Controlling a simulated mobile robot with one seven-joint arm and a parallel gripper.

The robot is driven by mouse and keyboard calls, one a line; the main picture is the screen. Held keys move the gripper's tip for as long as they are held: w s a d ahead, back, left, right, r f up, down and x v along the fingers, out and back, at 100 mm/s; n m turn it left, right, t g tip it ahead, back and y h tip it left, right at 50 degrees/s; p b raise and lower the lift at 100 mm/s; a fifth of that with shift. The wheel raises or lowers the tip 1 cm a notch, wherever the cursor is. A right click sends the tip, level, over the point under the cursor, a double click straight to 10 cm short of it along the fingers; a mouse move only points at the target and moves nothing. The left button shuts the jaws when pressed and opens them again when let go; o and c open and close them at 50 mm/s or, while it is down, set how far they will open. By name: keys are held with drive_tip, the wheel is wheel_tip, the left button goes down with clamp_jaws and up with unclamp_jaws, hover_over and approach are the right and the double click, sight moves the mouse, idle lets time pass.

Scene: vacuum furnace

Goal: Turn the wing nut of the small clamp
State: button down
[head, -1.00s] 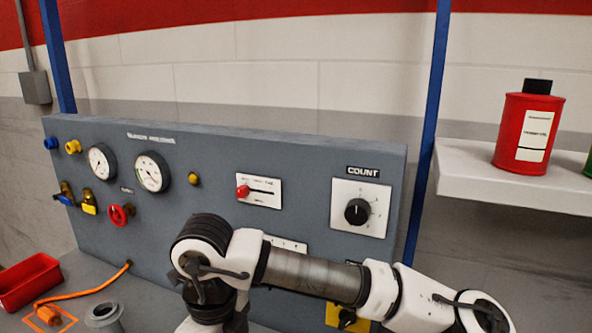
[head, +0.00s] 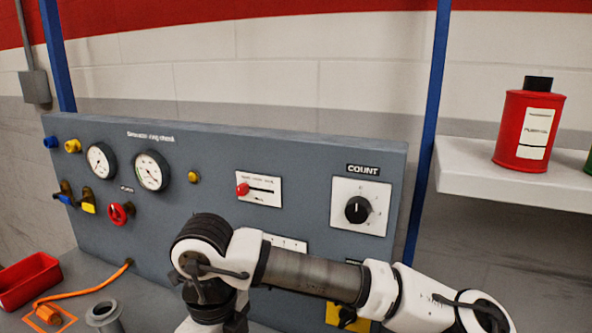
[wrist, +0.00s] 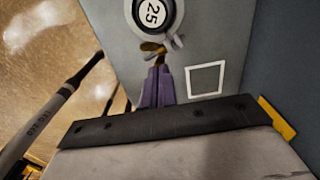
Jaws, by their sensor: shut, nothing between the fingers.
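In the wrist view, my gripper (wrist: 158,72) shows as two purple fingers, shut together with nothing between them. Just beyond the fingertips is a small brass-yellow wing nut (wrist: 151,48). It sits at the lower edge of a round dark clamp (wrist: 174,29) around a white disc marked "25" (wrist: 153,12). The fingertips look very close to the wing nut; I cannot tell if they touch it. The clamp is partly cut off by the top of the picture. In the head view, gripper, clamp and wing nut are not visible.
A grey panel (head: 290,150) with gauges, knobs and a red-tipped slider stands behind my arm. A grey flanged stub (head: 104,317), an orange cable (head: 90,290) and a red bin (head: 28,281) are at the lower left. A red can (head: 527,125) stands on the right shelf (head: 500,180).

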drive_tip(key=shift+f+b, duration=0.9)
drive_tip(key=shift+b, duration=0.05)
drive_tip(key=shift+r, duration=0.15)
idle(0.3)
wheel_tip(320, 180, up, 8)
drive_tip(key=p, duration=0.4)
idle(0.4)
